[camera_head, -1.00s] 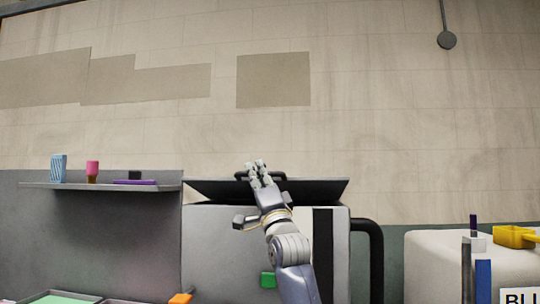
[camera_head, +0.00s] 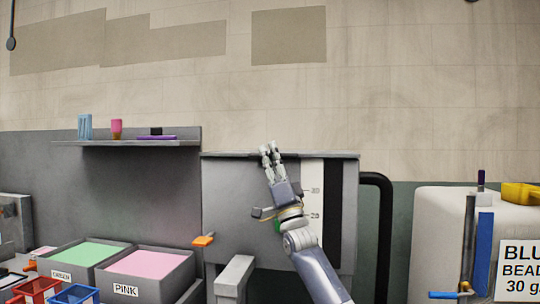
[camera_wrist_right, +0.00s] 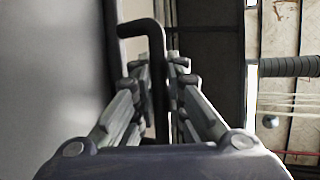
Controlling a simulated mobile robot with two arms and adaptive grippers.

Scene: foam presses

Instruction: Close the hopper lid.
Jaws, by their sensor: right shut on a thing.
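The grey hopper (camera_head: 235,205) stands in the middle of the head view, with a level scale and a dark strip on its front. Its lid (camera_head: 325,154) shows as a thin, nearly edge-on line along the hopper's top. I cannot tell whether it is fully seated. My right gripper (camera_head: 269,150) reaches up in front of the hopper to the lid's front edge. In the right wrist view, my right gripper (camera_wrist_right: 165,75) is shut on the black bent lid handle (camera_wrist_right: 155,45), beside a grey panel. My left gripper is not in view.
A shelf (camera_head: 125,142) with small items is left of the hopper. Below are bins of green (camera_head: 80,254) and pink (camera_head: 145,264) material. A black pipe (camera_head: 386,230) runs down the hopper's right side, with a white tank (camera_head: 435,230) beyond.

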